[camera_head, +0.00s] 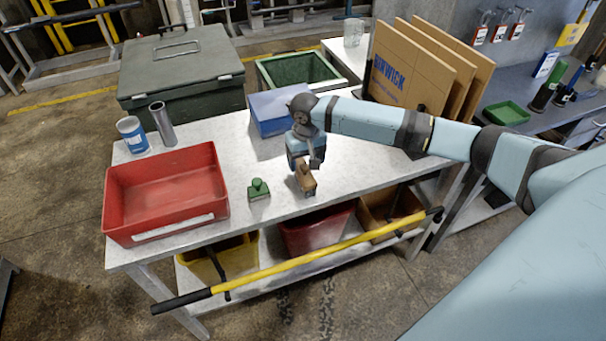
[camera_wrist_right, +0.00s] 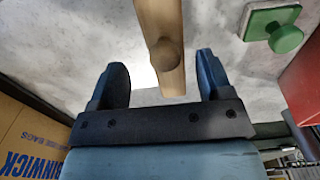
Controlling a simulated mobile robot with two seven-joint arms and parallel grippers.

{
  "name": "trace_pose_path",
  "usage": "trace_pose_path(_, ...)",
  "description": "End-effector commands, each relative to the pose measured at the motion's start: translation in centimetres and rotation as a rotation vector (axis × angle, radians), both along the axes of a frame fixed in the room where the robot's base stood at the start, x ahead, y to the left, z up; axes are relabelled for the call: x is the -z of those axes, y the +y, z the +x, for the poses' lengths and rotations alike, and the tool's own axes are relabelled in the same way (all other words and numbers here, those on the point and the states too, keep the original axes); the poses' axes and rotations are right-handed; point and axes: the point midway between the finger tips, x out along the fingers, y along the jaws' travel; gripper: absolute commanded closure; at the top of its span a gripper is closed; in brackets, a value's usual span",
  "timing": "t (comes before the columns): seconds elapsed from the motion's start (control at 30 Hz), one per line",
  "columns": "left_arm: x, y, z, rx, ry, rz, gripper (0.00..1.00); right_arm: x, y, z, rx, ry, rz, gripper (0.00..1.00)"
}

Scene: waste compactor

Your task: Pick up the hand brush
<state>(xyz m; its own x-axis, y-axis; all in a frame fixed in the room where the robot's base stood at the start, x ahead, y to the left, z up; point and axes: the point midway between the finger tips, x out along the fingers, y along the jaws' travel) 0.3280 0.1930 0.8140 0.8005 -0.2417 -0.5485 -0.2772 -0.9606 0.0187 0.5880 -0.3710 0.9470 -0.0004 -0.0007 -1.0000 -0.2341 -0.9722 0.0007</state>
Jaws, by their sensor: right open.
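The hand brush (camera_head: 306,182), with a brown wooden body, is on the grey table, partly covered by my right gripper (camera_head: 308,163) just above it. In the right wrist view, the brush's wooden handle (camera_wrist_right: 160,30) reaches down from the top edge to between the two spread fingers of my right gripper (camera_wrist_right: 163,72). There is a clear gap on each side of the handle. The fingers are open and hold nothing. The brush's bristles cannot be made out. My left gripper is not in view.
A green-knobbed block (camera_head: 259,190) and a red tray (camera_head: 165,197) stand left of the brush. A blue box (camera_head: 270,112) stands behind it, and cardboard sheets (camera_head: 410,72) stand back right. A yellow bar (camera_head: 310,252) runs along the table's front.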

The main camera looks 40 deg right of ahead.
Motion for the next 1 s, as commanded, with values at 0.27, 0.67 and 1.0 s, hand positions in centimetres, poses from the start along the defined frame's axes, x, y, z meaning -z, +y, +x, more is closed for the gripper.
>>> trace_pose_path(0.27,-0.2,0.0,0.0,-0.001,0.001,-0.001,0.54,3.9,0.5,0.5,0.0,0.001,0.0,0.28)
trace_pose_path(0.67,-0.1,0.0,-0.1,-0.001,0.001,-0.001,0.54,4.5,0.5,0.5,-0.001,-0.001,0.0,0.48)
trace_pose_path(1.0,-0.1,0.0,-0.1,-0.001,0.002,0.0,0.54,4.4,0.5,0.5,-0.001,-0.001,0.0,0.84)
